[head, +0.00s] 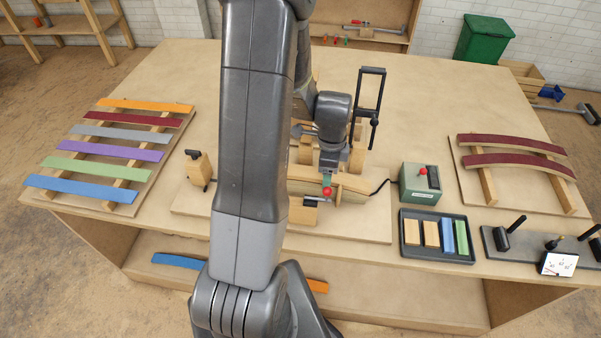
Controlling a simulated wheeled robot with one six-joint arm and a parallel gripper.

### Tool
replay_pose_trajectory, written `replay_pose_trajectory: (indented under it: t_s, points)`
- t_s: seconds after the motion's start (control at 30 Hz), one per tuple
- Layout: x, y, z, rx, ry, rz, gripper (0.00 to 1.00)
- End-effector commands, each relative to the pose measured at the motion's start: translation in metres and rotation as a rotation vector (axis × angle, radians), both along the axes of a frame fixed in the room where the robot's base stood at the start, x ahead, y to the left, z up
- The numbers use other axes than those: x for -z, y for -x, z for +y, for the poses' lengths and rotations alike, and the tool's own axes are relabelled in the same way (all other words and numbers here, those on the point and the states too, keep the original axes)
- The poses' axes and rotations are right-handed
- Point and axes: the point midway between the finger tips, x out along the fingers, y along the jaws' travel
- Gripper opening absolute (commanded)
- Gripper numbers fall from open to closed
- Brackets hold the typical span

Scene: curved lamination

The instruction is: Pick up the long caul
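My gripper (328,182) points down over the middle of the wooden press board (350,228), just above a red knob (327,191). It is small here and I cannot tell whether its fingers are open or shut. A long pale wooden bar (355,184) lies across the curved form at the board's centre, beside and below the gripper. It may be the long caul, but I cannot tell for sure. My own arm hides its left part and much of the form.
Coloured strips lie on a rack (150,180) at left. Two dark red curved strips (515,160) rest on a stand at right. A dark tray (405,252) holds short blocks. A green control box (413,200) and a tall black clamp (382,90) stand near the form. The back of the table is clear.

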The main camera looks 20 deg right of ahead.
Motion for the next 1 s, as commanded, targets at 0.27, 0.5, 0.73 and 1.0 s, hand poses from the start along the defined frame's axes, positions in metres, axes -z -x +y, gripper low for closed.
replay_pose_trajectory:
  t_s: [0.27, 0.5, 0.73, 1.0]
  points:
    - [0.002, 0.000, 0.000, 0.000, 0.000, 0.000, 0.65]
    - [0.002, 0.000, 0.000, 0.000, 0.000, 0.000, 0.20]
    - [0.002, 0.000, 0.000, 0.000, 0.001, -0.001, 0.12]
    - [-0.017, -0.001, -0.001, 0.000, 0.003, -0.004, 0.12]
